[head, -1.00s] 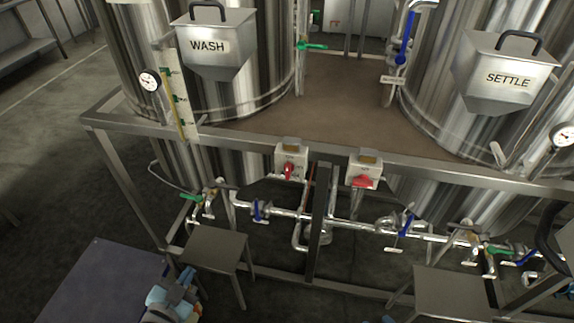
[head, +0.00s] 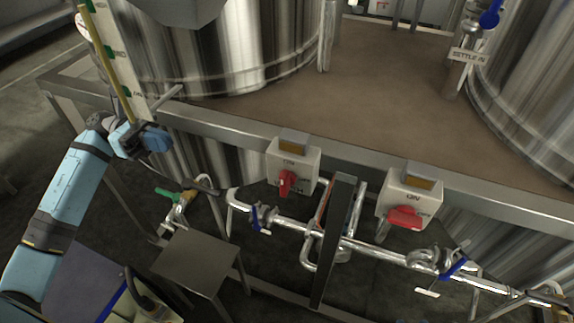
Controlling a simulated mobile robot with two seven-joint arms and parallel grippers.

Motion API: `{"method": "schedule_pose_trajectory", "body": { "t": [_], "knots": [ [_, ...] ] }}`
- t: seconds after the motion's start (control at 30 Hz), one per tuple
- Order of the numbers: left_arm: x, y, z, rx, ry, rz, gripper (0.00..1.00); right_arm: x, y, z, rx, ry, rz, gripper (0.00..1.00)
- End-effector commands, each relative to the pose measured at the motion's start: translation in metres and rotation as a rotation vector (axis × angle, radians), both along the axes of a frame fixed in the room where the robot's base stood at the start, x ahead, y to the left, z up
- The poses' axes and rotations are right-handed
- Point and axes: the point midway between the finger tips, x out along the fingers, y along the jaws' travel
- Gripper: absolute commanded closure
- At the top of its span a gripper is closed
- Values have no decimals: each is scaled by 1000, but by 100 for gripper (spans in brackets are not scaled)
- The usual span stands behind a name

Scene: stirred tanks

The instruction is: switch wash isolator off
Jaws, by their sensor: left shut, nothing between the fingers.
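Two white isolator boxes hang on the front rail of the tank frame. The left box (head: 306,160), on the side of the tank labelled WASH a second ago, has a red handle (head: 287,183) standing roughly upright. The right box (head: 425,195) has its red handle (head: 404,217) lying roughly sideways. My left gripper (head: 160,140) is shut and empty, at the rail's left part near the sight gauge. It is apart from the left box, well to the left of it. My right gripper is not in view.
A yellow sight gauge (head: 108,65) stands behind my left gripper. Below the rail run steel pipes (head: 292,225) with blue-handled valves (head: 257,217), a green-handled valve (head: 167,194) and a dark upright post (head: 332,245). A grey stool (head: 196,260) stands below left.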

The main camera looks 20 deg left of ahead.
Motion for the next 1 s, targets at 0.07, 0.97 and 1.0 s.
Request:
{"method": "schedule_pose_trajectory", "body": {
  "t": [0.07, 0.97, 1.0],
  "knots": [
    [-1, 5, -3, 35, -33, -19, 100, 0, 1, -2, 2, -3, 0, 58],
    [-5, -68, -1, 48, -52, -32, 100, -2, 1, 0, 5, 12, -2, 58],
    [-6, -77, -1, 48, -51, -33, 100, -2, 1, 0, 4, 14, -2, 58]
  ]
}}
